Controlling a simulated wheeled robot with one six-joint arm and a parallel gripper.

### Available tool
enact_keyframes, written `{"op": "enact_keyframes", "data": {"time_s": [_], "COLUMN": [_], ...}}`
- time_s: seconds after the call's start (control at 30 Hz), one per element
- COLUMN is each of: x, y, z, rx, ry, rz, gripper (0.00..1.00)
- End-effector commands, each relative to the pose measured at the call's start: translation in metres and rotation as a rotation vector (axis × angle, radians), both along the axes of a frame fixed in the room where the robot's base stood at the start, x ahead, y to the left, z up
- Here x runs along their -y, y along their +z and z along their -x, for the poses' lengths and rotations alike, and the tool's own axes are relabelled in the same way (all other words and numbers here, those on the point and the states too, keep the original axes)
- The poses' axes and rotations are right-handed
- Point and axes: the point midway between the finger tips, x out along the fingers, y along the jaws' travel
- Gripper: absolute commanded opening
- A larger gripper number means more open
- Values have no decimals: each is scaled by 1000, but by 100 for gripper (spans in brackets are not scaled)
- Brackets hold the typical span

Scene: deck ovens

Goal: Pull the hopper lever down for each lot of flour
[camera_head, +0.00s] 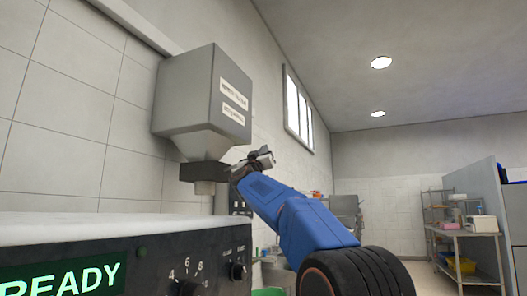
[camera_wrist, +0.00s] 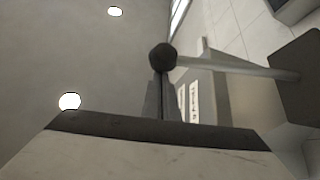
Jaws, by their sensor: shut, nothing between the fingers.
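The grey flour hopper (camera_head: 183,95) hangs on the tiled wall in the head view, with two white labels and a dark outlet block (camera_head: 203,173) under its cone. In the wrist view the lever shows as a pale rod (camera_wrist: 235,67) with a dark ball knob (camera_wrist: 162,57) at its end, running from a dark block (camera_wrist: 303,85) at the right. My gripper (camera_head: 263,158) is beside the outlet in the head view. In the wrist view my gripper (camera_wrist: 162,82) is shut and empty, its fingertips in line with the knob; I cannot tell whether they touch it.
A control panel (camera_head: 150,262) with a green READY display and knobs fills the lower left. A wire shelf (camera_head: 465,232) with goods stands at the far right beside a bluish partition (camera_head: 482,200). The air above and right of my arm is clear.

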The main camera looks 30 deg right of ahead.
Motion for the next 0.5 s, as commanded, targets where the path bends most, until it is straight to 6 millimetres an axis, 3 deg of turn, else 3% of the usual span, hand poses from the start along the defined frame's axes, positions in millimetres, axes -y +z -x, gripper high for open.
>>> {"op": "enact_keyframes", "data": {"time_s": [0.33, 0.5], "x": [3, 4], "y": [-25, -28], "z": [3, 5], "rx": [86, 104], "ry": [0, 0], "rz": [-70, -81], "gripper": [0, 0]}}
